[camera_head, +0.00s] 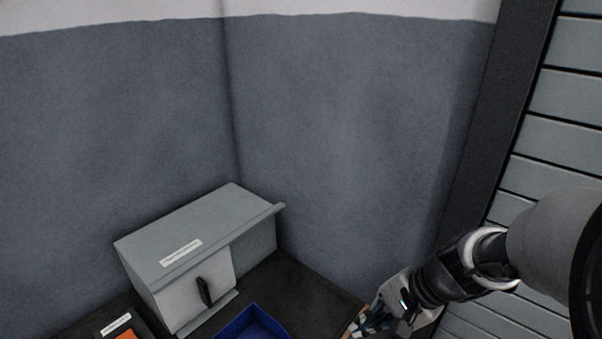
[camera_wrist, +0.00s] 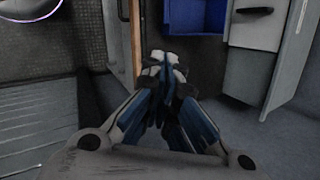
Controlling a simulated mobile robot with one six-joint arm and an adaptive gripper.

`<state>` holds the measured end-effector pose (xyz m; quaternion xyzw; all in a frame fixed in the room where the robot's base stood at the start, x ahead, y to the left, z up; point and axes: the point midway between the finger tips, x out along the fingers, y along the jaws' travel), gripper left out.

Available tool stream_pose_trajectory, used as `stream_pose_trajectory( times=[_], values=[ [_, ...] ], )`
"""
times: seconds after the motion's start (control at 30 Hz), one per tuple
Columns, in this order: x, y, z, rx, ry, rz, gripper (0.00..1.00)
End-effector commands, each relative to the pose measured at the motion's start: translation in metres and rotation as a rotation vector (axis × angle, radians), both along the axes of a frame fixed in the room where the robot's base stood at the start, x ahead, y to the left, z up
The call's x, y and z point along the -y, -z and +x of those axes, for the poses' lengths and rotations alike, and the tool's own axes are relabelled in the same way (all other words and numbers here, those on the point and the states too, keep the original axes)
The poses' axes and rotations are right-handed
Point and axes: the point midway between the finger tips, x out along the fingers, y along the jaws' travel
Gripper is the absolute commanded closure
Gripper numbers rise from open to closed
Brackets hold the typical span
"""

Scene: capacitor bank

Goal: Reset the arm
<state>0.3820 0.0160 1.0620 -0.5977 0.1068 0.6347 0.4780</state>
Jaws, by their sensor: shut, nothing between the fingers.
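My gripper (camera_wrist: 164,70) is shut and empty in the wrist view, its fingertips together in the middle of the picture. In the head view my gripper (camera_head: 362,328) is at the lower right, partly cut off by the bottom edge. It is at the end of my arm, which reaches in from the right. The gripper is to the right of the blue bin and apart from the grey cabinet.
A grey cabinet (camera_head: 203,251) with a black handle (camera_head: 204,291) stands in the corner. A blue bin (camera_head: 252,325) is in front of it. An orange item (camera_head: 126,335) shows at the lower left. A slatted shutter (camera_head: 556,142) is at right.

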Motion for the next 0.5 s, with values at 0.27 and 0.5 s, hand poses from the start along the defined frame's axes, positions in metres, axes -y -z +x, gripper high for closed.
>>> stream_pose_trajectory(
  times=[0.27, 0.5],
  values=[
    [-0.013, -0.066, -0.076, 0.211, -0.414, -0.324, 1.0],
    [0.003, -0.095, -0.125, 0.362, -0.655, -0.594, 1.0]
  ],
)
